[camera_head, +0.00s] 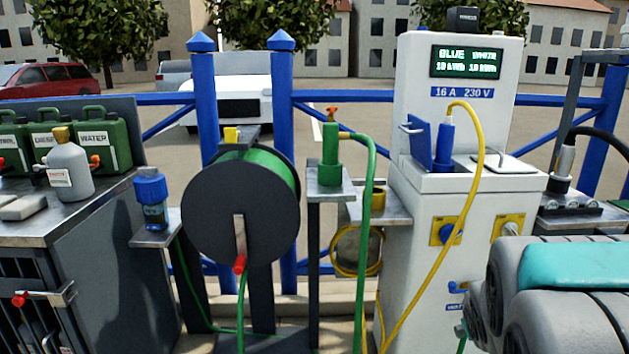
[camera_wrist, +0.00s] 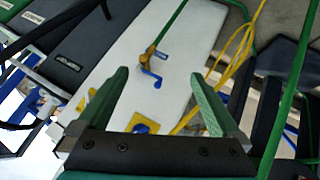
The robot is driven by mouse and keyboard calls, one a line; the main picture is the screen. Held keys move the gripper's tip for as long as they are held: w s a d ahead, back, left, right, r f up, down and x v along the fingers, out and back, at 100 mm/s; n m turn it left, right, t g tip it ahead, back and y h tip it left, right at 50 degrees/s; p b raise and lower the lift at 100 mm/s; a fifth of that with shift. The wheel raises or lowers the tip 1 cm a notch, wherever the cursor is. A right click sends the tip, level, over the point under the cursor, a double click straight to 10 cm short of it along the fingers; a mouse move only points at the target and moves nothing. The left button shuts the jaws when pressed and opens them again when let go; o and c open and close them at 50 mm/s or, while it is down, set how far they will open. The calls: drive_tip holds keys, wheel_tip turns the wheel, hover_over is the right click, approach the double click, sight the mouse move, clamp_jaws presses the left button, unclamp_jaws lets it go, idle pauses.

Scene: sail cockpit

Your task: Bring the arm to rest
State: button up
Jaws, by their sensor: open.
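My gripper (camera_wrist: 158,76) shows in the wrist view with its two green fingers spread wide apart. Nothing is held between them. Beyond the fingers lies the white face of the shore-power pedestal (camera_wrist: 135,60), with a brass tap with a blue handle (camera_wrist: 149,72) on it. The gap to the pedestal is hard to judge. In the head view, my grey and teal arm (camera_head: 575,270) fills the lower right corner, in front of the pedestal (camera_head: 415,290). My gripper itself is not visible there.
A yellow cable (camera_head: 410,285) hangs from a blue plug (camera_head: 445,140) in the pedestal. A green hose (camera_head: 368,190) runs beside it. Blue railings (camera_head: 345,96) cross behind.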

drive_tip(key=s+a+f+g+y, duration=0.1)
drive_tip(key=s+a+g, duration=0.1)
drive_tip(key=s+a, duration=0.3)
drive_tip(key=s+a+f+m+g+y, duration=0.1)
drive_tip(key=s+a+g, duration=0.2)
drive_tip(key=s, duration=0.7)
drive_tip(key=shift+a+f, duration=0.35)
drive_tip(key=shift+a, duration=0.85)
drive_tip(key=s+a+g, duration=0.1)
drive_tip(key=s+a, duration=0.1)
drive_tip(key=s, duration=0.2)
drive_tip(key=s+a+g+y, duration=0.1)
drive_tip(key=s+a+g, duration=0.1)
drive_tip(key=s, duration=0.3)
drive_tip(key=s+a+g+y, duration=0.1)
drive_tip(key=s+a, duration=0.3)
drive_tip(key=s, duration=0.1)
drive_tip(key=shift+s+r+g, duration=0.1)
drive_tip(key=shift+r+g, duration=0.2)
drive_tip(key=shift+c, duration=0.2)
